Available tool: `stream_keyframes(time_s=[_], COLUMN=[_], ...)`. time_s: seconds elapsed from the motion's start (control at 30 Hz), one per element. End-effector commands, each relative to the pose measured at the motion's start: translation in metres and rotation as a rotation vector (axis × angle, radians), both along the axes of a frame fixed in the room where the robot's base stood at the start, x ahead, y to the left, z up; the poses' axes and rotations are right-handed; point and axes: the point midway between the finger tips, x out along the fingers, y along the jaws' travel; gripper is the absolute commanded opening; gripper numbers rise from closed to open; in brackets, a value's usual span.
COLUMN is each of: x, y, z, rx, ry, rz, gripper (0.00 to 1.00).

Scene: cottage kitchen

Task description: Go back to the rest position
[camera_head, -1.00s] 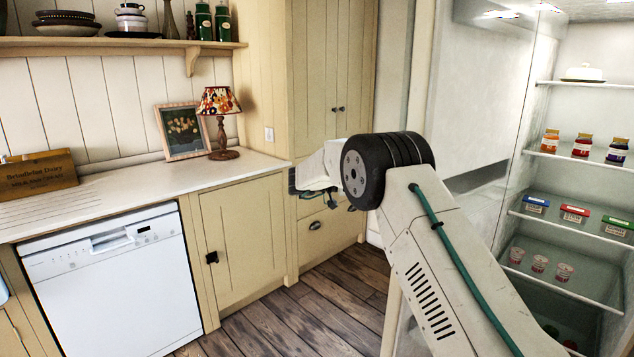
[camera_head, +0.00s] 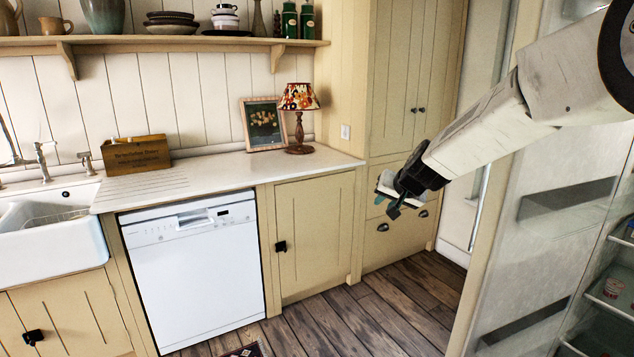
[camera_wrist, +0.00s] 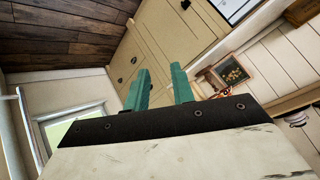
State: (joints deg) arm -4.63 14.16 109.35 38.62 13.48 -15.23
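My gripper (camera_head: 392,205) is in the middle right of the head view, at the end of my raised arm. It is in free air in front of the cream tall cupboard (camera_head: 408,75) and its drawers (camera_head: 400,238). In the wrist view, the two teal fingers of my gripper (camera_wrist: 160,86) stand apart with nothing between them. The fingers are small and partly unclear in the head view.
The open fridge (camera_head: 612,290) stands at the right edge, close to my arm. A counter (camera_head: 225,172) with a lamp (camera_head: 299,105), picture (camera_head: 264,125) and wooden box (camera_head: 136,155) runs left above a white dishwasher (camera_head: 195,270).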

Motion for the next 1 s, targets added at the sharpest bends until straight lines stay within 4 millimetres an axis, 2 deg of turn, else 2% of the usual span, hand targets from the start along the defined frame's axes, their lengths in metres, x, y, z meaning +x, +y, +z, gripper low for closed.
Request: stream_keyframes(time_s=[0.03,0.17,0.2,0.4,0.5,0.6,0.73,0.83,1.0], x=[-0.039,-0.139,-0.170,-0.320,-0.385,-0.436,-0.471,-0.481,-0.484], y=[0.003,0.001,-0.002,-0.033,-0.053,-0.070,-0.083,-0.084,-0.085], z=[0.004,0.002,0.002,0.001,0.001,0.000,0.000,0.005,0.016], rx=[0.000,-0.029,-0.044,-0.154,-0.220,-0.282,-0.333,-0.337,-0.338], ry=[0.074,0.284,0.346,0.622,0.721,0.772,0.738,0.690,0.637], rz=[0.056,0.171,0.196,0.263,0.267,0.260,0.246,0.231,0.216], gripper=[0.25,0.25,0.25,0.25,0.25,0.25,0.25,0.25,0.25])
